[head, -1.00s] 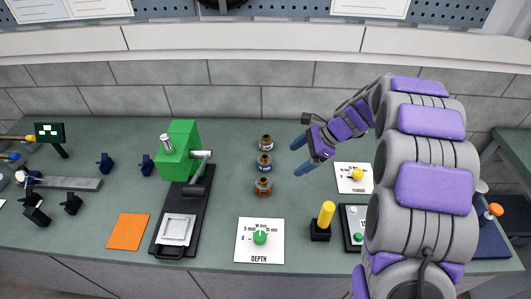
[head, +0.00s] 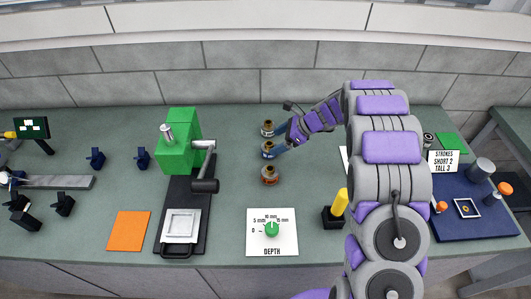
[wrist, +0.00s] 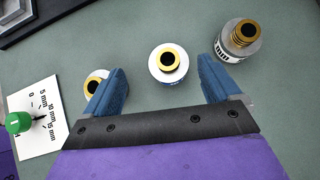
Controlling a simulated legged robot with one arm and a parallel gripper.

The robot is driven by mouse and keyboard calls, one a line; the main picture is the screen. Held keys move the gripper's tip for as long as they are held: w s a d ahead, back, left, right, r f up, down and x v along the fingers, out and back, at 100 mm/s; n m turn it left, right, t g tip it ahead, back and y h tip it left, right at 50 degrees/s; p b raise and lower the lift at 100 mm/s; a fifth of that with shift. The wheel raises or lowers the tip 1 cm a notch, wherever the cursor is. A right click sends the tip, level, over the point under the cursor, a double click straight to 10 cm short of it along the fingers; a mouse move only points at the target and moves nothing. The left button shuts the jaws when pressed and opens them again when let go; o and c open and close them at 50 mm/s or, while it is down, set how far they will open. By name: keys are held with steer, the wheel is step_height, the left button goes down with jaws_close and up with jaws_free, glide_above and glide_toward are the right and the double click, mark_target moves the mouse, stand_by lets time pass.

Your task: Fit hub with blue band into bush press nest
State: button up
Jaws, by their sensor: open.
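The hub with the blue band (head: 268,151) stands upright on the bench as the middle one of three hubs in a row. In the wrist view it (wrist: 168,64) shows a brass top and lies ahead of and between the fingers. My gripper (wrist: 160,78) is open, with its blue fingers apart and nothing between their pads. In the head view my gripper (head: 282,148) is at the right side of the blue-banded hub; I cannot tell if it touches. The green bush press (head: 182,143) stands left, with a silver square nest (head: 181,225) on its black base.
Two other hubs stand close by, one behind (head: 267,128) and one in front (head: 270,175) with an orange-brown band. A DEPTH dial card (head: 272,232), an orange mat (head: 128,231) and a yellow-handled black block (head: 335,212) lie nearer the front edge. A blue tray (head: 466,222) is at right.

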mark_target(272, 143)
steer(key=shift+a+f, duration=0.4)
steer(key=shift+f, duration=0.15)
steer(key=shift+w+d+f+b, duration=0.15)
steer(key=shift+d+f+b, duration=0.05)
steer(key=shift+d, duration=0.2)
steer(key=shift+w+d+f+b, duration=0.15)
steer(key=shift+d+f, duration=0.05)
steer(key=shift+d, duration=0.2)
steer(key=shift+w+a+f+b, duration=0.45)
steer(key=shift+a+f, duration=0.2)
steer(key=shift+f, duration=0.15)
steer(key=a, duration=0.2)
steer(key=a+f, duration=0.1)
steer(key=a, duration=0.1)
steer(key=shift+w+a+f, duration=0.1)
steer(key=shift+f, duration=0.05)
steer(key=shift+d, duration=1.25)
steer(key=c, duration=0.4)
steer(key=shift+c, duration=0.8)
steer(key=shift+a, duration=0.1)
steer(key=shift+c, duration=0.7)
steer(key=shift+a, duration=0.85)
steer(key=c, duration=0.5)
steer(key=shift+d, duration=0.1)
steer(key=shift+c, duration=1.3)
steer(key=shift+d, duration=0.5)
jaws_close()
